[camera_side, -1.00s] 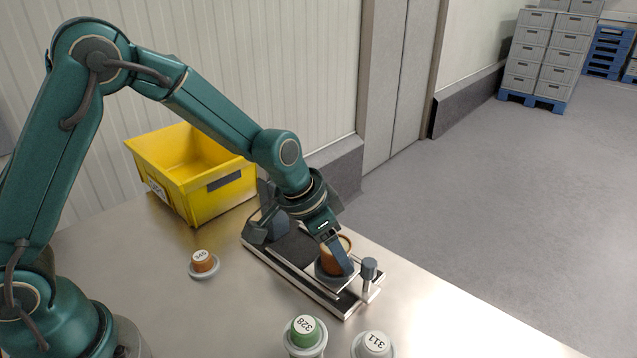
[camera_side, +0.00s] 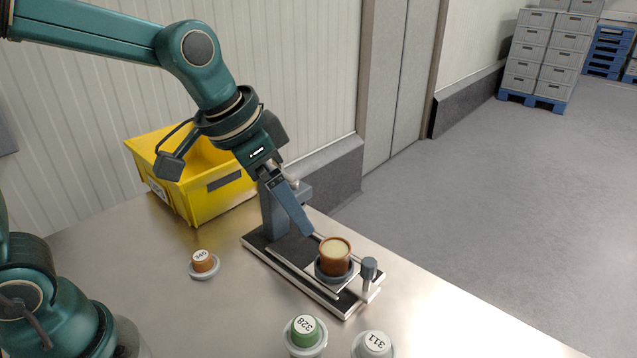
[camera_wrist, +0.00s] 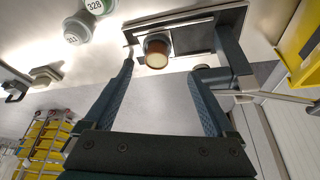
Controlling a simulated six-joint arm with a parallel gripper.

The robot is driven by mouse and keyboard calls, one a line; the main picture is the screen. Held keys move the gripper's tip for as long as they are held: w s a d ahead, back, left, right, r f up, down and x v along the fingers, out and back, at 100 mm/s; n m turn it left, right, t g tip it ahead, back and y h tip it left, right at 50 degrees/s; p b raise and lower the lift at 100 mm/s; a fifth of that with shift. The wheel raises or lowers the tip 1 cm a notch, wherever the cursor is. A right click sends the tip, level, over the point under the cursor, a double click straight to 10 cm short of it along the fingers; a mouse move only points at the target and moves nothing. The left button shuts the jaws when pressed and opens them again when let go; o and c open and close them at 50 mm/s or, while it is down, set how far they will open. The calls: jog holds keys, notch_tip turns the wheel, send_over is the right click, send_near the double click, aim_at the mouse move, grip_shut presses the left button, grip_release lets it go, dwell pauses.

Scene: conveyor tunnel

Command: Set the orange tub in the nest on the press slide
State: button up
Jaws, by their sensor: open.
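The orange tub (camera_side: 335,256) stands upright in the round grey nest (camera_side: 335,276) on the press slide (camera_side: 300,268). It looks orange-brown with a pale top. In the wrist view the tub (camera_wrist: 157,52) lies ahead of the fingers, apart from both. My gripper (camera_side: 305,232) is open and empty, above and to the left of the tub in the side view. Its two fingers (camera_wrist: 160,95) are spread wide in the wrist view. The near side of the nest rim shows; the tub's base is hidden inside it.
An orange-capped piece marked 345 (camera_side: 203,262) sits left of the slide. A yellow bin (camera_side: 195,175) is behind. A grey post (camera_side: 369,270) rises at the slide's right end.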

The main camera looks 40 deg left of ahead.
jog(key=s+a+n+t+y, duration=0.1)
jog(key=s+a+n, duration=0.2)
jog(key=s, duration=0.9)
jog(key=shift+s+a+n, duration=0.4)
jog(key=shift+a, duration=0.4)
